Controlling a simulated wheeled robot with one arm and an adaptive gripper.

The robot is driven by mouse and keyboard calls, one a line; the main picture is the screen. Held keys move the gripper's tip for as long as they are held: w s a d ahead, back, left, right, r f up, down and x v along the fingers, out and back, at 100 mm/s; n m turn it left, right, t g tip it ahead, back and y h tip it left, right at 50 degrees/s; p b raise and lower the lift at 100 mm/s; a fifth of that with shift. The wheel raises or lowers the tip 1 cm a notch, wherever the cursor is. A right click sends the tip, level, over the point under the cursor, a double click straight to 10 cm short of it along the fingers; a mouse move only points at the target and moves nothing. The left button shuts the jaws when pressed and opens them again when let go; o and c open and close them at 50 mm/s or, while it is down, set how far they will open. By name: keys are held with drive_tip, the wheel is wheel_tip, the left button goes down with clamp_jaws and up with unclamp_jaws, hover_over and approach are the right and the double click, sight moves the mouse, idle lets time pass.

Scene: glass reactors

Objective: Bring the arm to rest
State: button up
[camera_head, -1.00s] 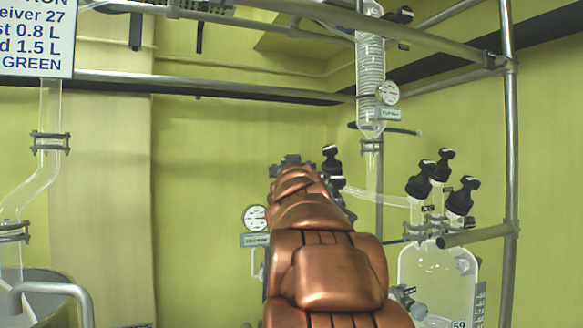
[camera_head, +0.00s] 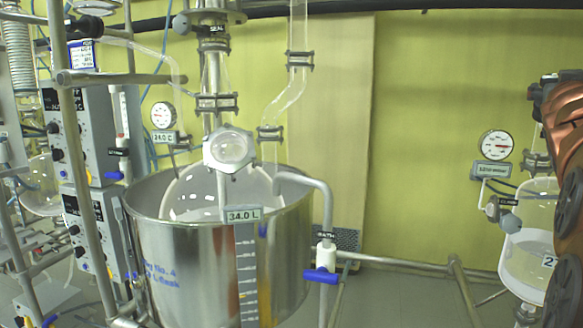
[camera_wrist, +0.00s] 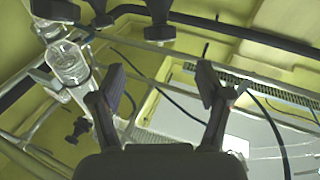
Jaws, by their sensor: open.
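My gripper (camera_wrist: 160,90) is in the wrist view, its two dark fingers spread apart with nothing between them. Beyond the fingers are the yellow wall, metal frame rods and glassware with dark knobs. In the head view my copper arm (camera_head: 570,150) stands at the far right edge, partly cut off by the picture. The gripper's fingers cannot be made out there.
A large steel bath vessel (camera_head: 170,250) labelled 34.0 L stands at centre left, with a blue-handled valve (camera_head: 320,275). Grey control boxes (camera_head: 85,135) are left of it. A glass receiver (camera_head: 528,255) stands close to my arm. Metal rods (camera_head: 400,264) run between.

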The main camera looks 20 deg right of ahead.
drive_tip(key=w+a+f+n+g+y+p, duration=0.15)
drive_tip(key=w+a+f+y, duration=0.4)
drive_tip(key=a+f, duration=0.55)
drive_tip(key=a+f+n+g+y+p, duration=0.1)
drive_tip(key=a+f+y+p, duration=0.15)
drive_tip(key=a+f, duration=0.45)
drive_tip(key=a+f+n+g+y+p, duration=0.1)
drive_tip(key=a+f+g+y, duration=0.15)
drive_tip(key=a+f, duration=0.55)
drive_tip(key=s+a+f+n+g+y+p, duration=0.2)
drive_tip(key=s+a+f+n+g+y, duration=0.15)
drive_tip(key=s+a+f, duration=0.7)
drive_tip(key=s+a+f+n+g+y, duration=0.1)
drive_tip(key=s+a+f+g, duration=0.1)
drive_tip(key=s+a, duration=0.3)
drive_tip(key=s+a+f+n+g+y+p, duration=0.1)
drive_tip(key=s+a+f+g, duration=0.2)
drive_tip(key=s, duration=0.6)
drive_tip(key=a+f, duration=0.2)
drive_tip(key=shift+a+n, duration=0.4)
drive_tip(key=shift+c, duration=0.2)
